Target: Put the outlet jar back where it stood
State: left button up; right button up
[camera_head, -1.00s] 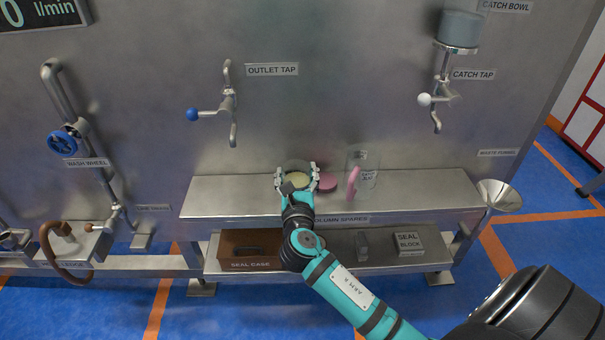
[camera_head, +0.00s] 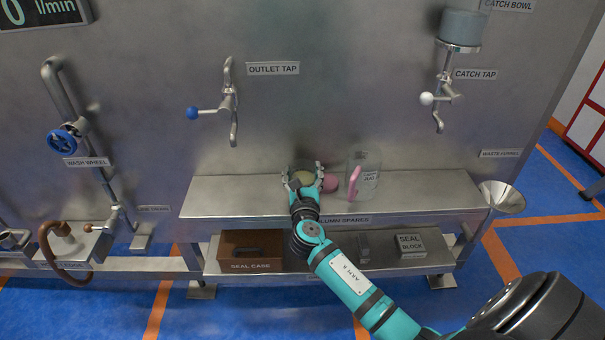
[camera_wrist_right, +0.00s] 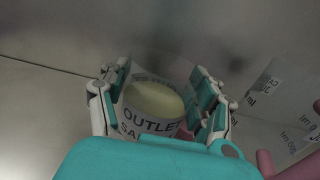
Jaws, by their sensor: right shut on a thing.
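The outlet jar (camera_wrist_right: 150,105) is a clear jar with a pale yellow top surface and a label reading "OUTLET SA...". My right gripper (camera_head: 303,176) is shut on it, with one finger on each side in the right wrist view (camera_wrist_right: 160,95). In the head view the jar (camera_head: 303,170) is at the steel shelf (camera_head: 230,195), near the back wall. I cannot tell whether its base touches the shelf. The gripper and arm hide its front. My left gripper is not in view.
A pink round thing (camera_head: 329,183) is close on the jar's right. A clear jug (camera_head: 368,165) with a pink handle stands farther right. The outlet tap (camera_head: 230,103) is on the wall, up and left. The shelf's left part is clear. A waste funnel (camera_head: 502,198) is off its right end.

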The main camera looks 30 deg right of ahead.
jog(key=o, duration=1.4)
jog(key=shift+f, duration=0.1)
